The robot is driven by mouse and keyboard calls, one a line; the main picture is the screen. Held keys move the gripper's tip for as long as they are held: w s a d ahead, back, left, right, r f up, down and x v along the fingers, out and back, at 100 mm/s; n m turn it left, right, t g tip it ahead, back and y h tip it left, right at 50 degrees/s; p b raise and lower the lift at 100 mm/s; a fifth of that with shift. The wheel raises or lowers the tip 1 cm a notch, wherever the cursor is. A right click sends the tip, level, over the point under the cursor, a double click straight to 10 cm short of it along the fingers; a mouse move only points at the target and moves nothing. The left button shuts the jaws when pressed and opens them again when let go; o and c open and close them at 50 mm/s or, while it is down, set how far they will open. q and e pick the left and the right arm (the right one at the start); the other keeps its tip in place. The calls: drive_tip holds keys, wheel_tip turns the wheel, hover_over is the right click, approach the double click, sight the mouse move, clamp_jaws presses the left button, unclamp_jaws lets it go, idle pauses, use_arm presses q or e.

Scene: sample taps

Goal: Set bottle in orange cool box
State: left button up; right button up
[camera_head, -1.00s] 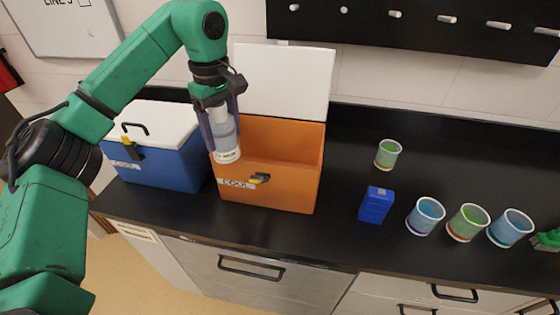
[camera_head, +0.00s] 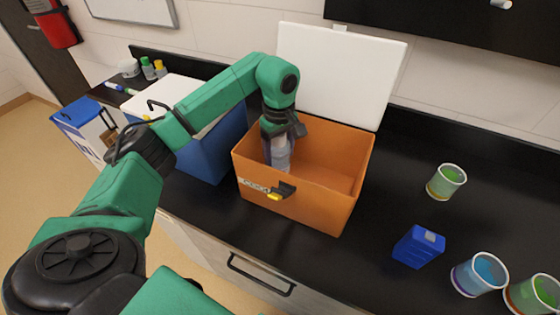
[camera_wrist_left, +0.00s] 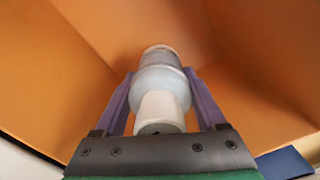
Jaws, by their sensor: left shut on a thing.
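The orange cool box (camera_head: 320,208) stands on the black counter with its white lid (camera_head: 340,72) raised at the back. My left gripper (camera_head: 277,150) is inside the box opening, near its left side, pointing down. It is shut on the pale bottle (camera_head: 281,157). In the left wrist view the bottle (camera_wrist_left: 160,88) sits between the two purple fingers, its white cap towards the camera, with orange walls around it. I cannot tell whether the bottle touches the box floor. My right gripper is not in view.
A blue cool box (camera_head: 215,148) with a white lid stands just left of the orange one. A small blue container (camera_head: 418,247) and several cups, one a green cup (camera_head: 446,182), stand to the right. The box's right part is empty.

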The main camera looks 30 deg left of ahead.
sight(279, 145)
use_arm(q)
drive_tip(key=f, duration=0.2)
drive_tip(key=shift+s+f+p, duration=0.3)
drive_tip(key=shift+f+p, duration=0.1)
drive_tip(key=shift+f, duration=0.3)
drive_tip(key=o, duration=1.6)
drive_tip(key=shift+f, duration=0.1)
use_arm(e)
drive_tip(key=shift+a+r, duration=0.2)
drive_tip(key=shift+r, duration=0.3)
use_arm(q)
drive_tip(key=shift+w+r+b, duration=0.1)
drive_tip(key=shift+r+b, duration=0.25)
drive_tip(key=shift+r, duration=0.15)
wheel_tip(279, 145, up, 8)
drive_tip(key=shift+f+b, duration=0.25)
drive_tip(key=shift+b, duration=0.95)
drive_tip(key=shift+r, duration=1.85)
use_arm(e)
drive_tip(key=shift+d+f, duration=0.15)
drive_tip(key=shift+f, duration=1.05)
